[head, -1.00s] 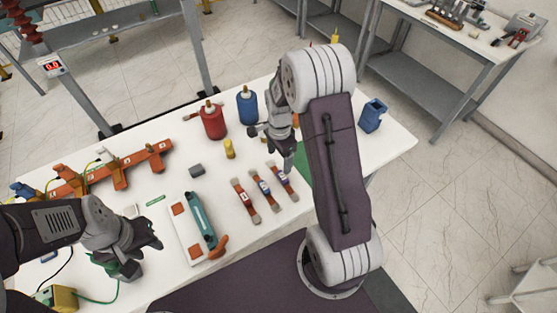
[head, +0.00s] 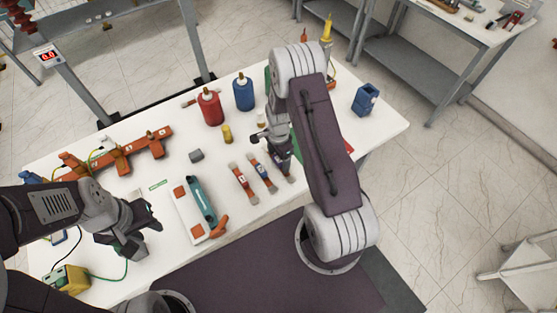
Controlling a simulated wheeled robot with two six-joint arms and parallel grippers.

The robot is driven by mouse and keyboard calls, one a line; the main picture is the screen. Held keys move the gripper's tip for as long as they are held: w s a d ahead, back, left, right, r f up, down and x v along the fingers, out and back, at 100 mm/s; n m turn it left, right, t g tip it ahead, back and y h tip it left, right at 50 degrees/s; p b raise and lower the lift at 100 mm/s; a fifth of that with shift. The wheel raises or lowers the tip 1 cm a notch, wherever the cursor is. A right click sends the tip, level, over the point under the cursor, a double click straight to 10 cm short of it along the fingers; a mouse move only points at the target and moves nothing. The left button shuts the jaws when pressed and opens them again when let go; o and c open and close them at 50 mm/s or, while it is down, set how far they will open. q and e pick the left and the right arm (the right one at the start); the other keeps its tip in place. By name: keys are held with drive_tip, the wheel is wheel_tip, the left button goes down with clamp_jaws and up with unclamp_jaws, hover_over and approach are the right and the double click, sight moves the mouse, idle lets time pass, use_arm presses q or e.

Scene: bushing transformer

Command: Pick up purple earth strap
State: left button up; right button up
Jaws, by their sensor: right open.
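Three short straps with brown-orange ends lie side by side on the white table: a red one (head: 241,178), a blue one (head: 262,173) and, rightmost, the purple one (head: 286,172). My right gripper (head: 283,163) points down over the purple strap and covers much of it. The jaws are open; I cannot tell whether they touch the strap. My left gripper (head: 143,230) hangs over the table's front left part, apart from the straps; its jaw state is unclear.
A teal tool on a white and orange board (head: 186,213) lies left of the straps. Red (head: 209,108) and blue (head: 244,94) bottles and a yellow cylinder (head: 227,134) stand behind. A blue holder (head: 365,98) stands at the right on the table (head: 345,125).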

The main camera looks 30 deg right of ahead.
sight(278, 159)
drive_tip(key=shift+w+f, duration=0.15)
drive_tip(key=shift+s, duration=0.2)
drive_tip(key=c, duration=1.4)
drive_tip(key=shift+c, duration=0.7)
drive_tip(key=shift+w, duration=0.1)
drive_tip(key=shift+r, duration=0.55)
wheel_tip(278, 159, up, 3)
drive_tip(key=shift+w+f+b, duration=0.1)
drive_tip(key=shift+b, duration=0.65)
drive_tip(key=s+d+r+b, duration=0.2)
drive_tip(key=s+d+r, duration=0.5)
drive_tip(key=s, duration=0.2)
drive_tip(key=shift+s+r, duration=0.2)
drive_tip(key=shift+s, duration=0.05)
